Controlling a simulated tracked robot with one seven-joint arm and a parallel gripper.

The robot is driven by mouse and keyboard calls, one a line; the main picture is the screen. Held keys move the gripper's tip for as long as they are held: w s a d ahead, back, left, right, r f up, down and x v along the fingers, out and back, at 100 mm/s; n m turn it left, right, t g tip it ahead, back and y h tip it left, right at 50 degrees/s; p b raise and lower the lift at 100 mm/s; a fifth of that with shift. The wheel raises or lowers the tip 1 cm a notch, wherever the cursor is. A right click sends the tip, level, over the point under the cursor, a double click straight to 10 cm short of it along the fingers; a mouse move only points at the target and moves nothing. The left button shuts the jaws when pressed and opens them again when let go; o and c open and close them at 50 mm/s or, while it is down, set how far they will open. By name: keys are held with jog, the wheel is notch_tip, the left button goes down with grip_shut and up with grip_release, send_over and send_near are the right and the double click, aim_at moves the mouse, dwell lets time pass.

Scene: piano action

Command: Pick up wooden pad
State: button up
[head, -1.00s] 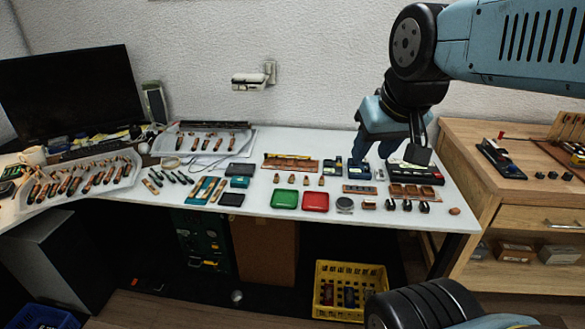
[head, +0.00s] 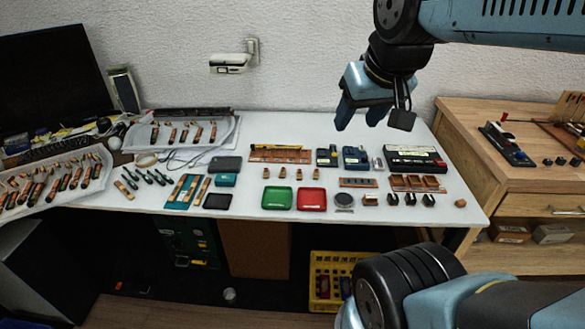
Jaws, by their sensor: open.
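Several small wooden pieces stand in a row (head: 283,174) on the white table, behind the green and red trays. A separate small brown block (head: 461,203) lies near the table's right front corner. I cannot tell which of these is the wooden pad. My gripper (head: 359,118) is open and empty, pointing down above the back of the table. It looks well clear of the small pieces.
A green tray (head: 277,188) and a red tray (head: 312,191) sit near the front edge. Blue boxes (head: 355,157), a black case (head: 415,160) and a brown compartment tray (head: 418,183) crowd the right half. A wooden cabinet (head: 465,150) stands at the right.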

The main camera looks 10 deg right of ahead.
jog(key=w+a+f+y, duration=0.1)
jog(key=w+f+y, duration=0.15)
jog(key=w, duration=0.65)
jog(key=m+g+h, duration=0.1)
jog(key=m+h, duration=0.2)
jog(key=h, duration=0.1)
send_over(299, 172)
jog(key=s+a, duration=0.1)
jog(key=s, duration=0.2)
jog(key=shift+w+f, duration=0.2)
jog(key=shift+f, duration=16.1)
jog(key=shift+x, duration=2.5)
jog(key=shift+d, duration=0.15)
jog(key=shift+c, duration=0.4)
grip_shut()
